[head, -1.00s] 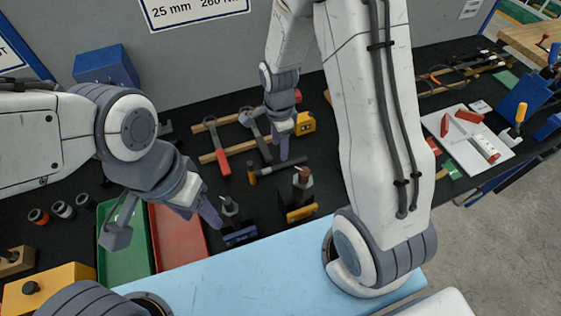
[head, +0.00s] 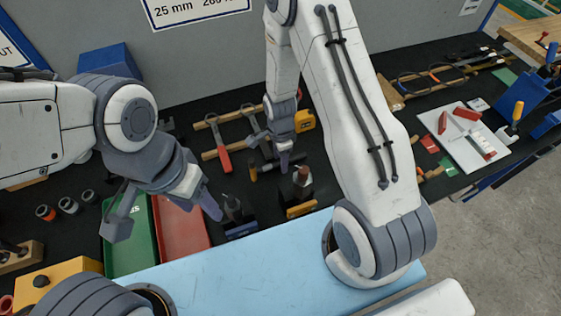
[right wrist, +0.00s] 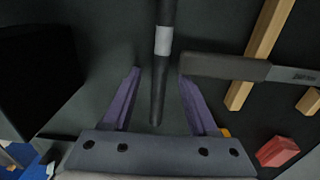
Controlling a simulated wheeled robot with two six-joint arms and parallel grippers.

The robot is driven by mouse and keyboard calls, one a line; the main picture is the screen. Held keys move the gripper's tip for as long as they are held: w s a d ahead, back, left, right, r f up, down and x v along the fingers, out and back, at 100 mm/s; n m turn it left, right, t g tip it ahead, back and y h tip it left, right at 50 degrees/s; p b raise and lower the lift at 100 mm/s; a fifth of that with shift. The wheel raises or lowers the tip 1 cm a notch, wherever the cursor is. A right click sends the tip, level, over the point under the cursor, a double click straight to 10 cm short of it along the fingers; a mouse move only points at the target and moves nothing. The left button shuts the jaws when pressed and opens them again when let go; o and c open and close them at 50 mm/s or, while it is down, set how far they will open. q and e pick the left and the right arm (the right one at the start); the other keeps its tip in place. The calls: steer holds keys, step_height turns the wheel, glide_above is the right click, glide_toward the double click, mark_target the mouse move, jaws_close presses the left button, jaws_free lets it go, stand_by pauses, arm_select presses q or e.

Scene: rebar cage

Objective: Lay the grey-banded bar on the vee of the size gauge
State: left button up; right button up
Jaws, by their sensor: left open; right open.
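The grey-banded bar, dark with a pale grey sleeve (right wrist: 163,40), runs between the spread fingers of my right gripper (right wrist: 158,78) in the right wrist view. The fingers stand apart from it on both sides, and my right gripper is open and empty. In the head view my right gripper (head: 284,162) points down over the bar, largely covering it. My left gripper (head: 211,205) is open and empty, above the red tray's right side. I cannot make out the gauge's vee; a dark block with a blue front (head: 240,230) and one with a yellow front (head: 300,209) stand nearby.
In the right wrist view, a dark-handled tool (right wrist: 225,68) lies close beside the right finger, near wooden rails (right wrist: 262,45). In the head view a red tray (head: 180,232), green tray (head: 125,255) and yellow tape measure (head: 305,120) are nearby. A light blue surface (head: 250,270) lies in front.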

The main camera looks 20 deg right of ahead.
jaws_close()
stand_by(1.3)
